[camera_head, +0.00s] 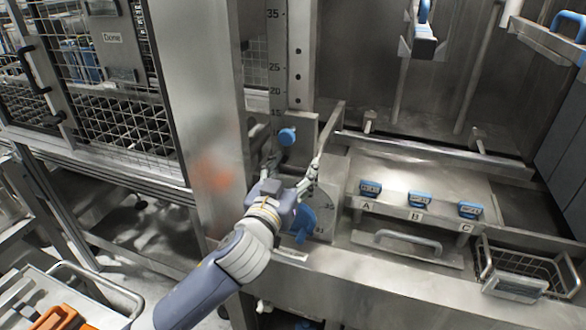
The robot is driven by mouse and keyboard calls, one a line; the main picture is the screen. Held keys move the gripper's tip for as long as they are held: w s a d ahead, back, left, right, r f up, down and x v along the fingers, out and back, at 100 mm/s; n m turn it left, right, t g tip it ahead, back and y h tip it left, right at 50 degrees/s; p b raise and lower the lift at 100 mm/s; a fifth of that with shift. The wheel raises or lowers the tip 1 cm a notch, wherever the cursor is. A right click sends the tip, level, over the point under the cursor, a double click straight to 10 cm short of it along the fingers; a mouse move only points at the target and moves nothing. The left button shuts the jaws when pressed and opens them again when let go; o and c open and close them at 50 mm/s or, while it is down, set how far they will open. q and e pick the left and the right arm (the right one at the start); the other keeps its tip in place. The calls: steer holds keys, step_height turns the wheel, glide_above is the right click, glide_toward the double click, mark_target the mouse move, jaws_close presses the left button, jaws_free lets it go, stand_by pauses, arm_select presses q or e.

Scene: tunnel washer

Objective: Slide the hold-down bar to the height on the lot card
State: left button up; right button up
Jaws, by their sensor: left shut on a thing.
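The upright height scale (277,70) stands at the centre left, with 35, 25, 20 and 15 readable down it. The hold-down bar (328,128) appears low on this column, with a blue knob (287,137) on its slide, near the bottom marks. My left gripper (291,165) reaches up from below, one finger on each side of the slide just below the knob. It is shut on the hold-down bar's slide; the exact contact is hard to see. The exact height reading is hidden. I cannot make out a lot card. My right gripper is not in view.
A blue handle (304,224) on a dial plate sits just right of my left wrist. Blue blocks (420,199) stand over labels A, B and C. A wire basket (520,275) is at lower right. A mesh door labelled Done (112,38) is at left.

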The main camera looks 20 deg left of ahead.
arm_select(q)
steer(key=shift+d+f, duration=0.15)
steer(key=shift+f, duration=0.45)
steer(key=o, duration=1.3)
steer(key=shift+o, duration=0.3)
steer(key=shift+s+d+f, duration=0.1)
steer(key=shift+f, duration=0.05)
steer(key=shift+s+d+f, duration=0.1)
steer(key=shift+s, duration=0.1)
steer(key=s+r, duration=0.1)
steer(key=s, duration=0.5)
steer(key=shift+s+a+r, duration=0.2)
steer(key=shift+s+a, duration=0.15)
steer(key=shift+a, duration=0.05)
steer(key=shift+s+r, duration=0.1)
steer(key=shift+s, duration=0.05)
